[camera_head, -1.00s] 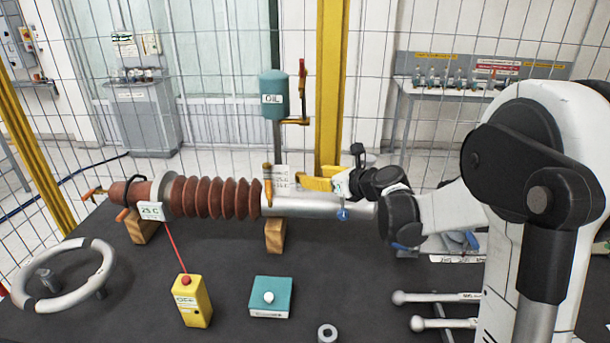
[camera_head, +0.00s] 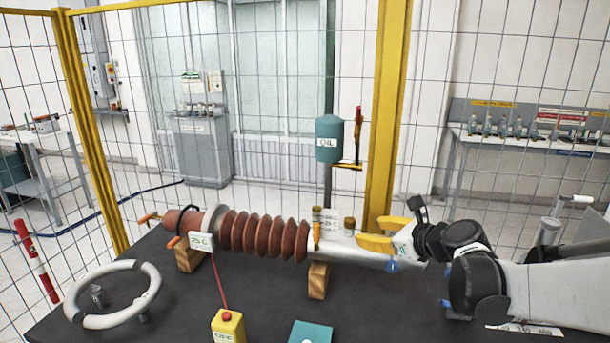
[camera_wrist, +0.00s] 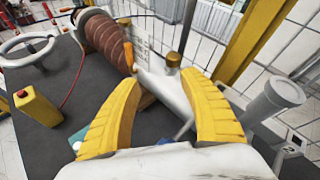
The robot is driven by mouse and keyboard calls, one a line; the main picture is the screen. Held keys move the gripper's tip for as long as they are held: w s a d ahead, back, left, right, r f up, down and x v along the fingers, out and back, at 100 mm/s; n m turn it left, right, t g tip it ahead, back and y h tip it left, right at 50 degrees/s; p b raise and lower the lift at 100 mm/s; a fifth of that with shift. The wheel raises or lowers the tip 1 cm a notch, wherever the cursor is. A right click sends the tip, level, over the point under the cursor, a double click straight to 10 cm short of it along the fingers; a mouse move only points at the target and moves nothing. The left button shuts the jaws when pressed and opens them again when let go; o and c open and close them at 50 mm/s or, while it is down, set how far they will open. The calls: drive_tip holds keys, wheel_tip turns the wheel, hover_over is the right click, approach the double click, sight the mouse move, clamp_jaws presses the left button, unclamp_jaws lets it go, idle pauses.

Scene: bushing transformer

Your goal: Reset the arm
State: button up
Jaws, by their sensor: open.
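My gripper (camera_head: 376,234) has two yellow fingers. It is at the silver tube (camera_head: 352,252) of the bushing, near its right end. In the wrist view the fingers (camera_wrist: 165,110) are spread wide, with the tube's light body visible between and beyond them and nothing clearly held. The brown ribbed bushing (camera_head: 262,235) lies level on wooden blocks (camera_head: 318,281) on the dark table. Brass-coloured caps (camera_head: 349,226) stand on the tube. Whether the fingers touch the tube cannot be told.
A white ring wheel (camera_head: 78,317) lies at the table's left. A yellow box (camera_head: 228,327) and a teal box (camera_head: 311,333) are at the front edge. A teal oil tank (camera_head: 330,139) and a yellow post (camera_head: 391,110) stand behind. Wire fencing surrounds the table.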

drive_tip(key=s+a+f+n+g+h, duration=0.1)
drive_tip(key=s+a+n+g+h, duration=0.3)
drive_tip(key=s+n, duration=0.85)
drive_tip(key=s+f+n+h, duration=0.1)
drive_tip(key=s+f+n, duration=0.1)
drive_tip(key=s+n, duration=0.5)
drive_tip(key=s+d+f+n+b, duration=0.1)
drive_tip(key=s+f+n, duration=0.2)
drive_tip(key=s+n, duration=0.5)
drive_tip(key=shift+s+f+g+h, duration=0.15)
drive_tip(key=shift+s+g+h, duration=0.25)
drive_tip(key=shift+s, duration=0.4)
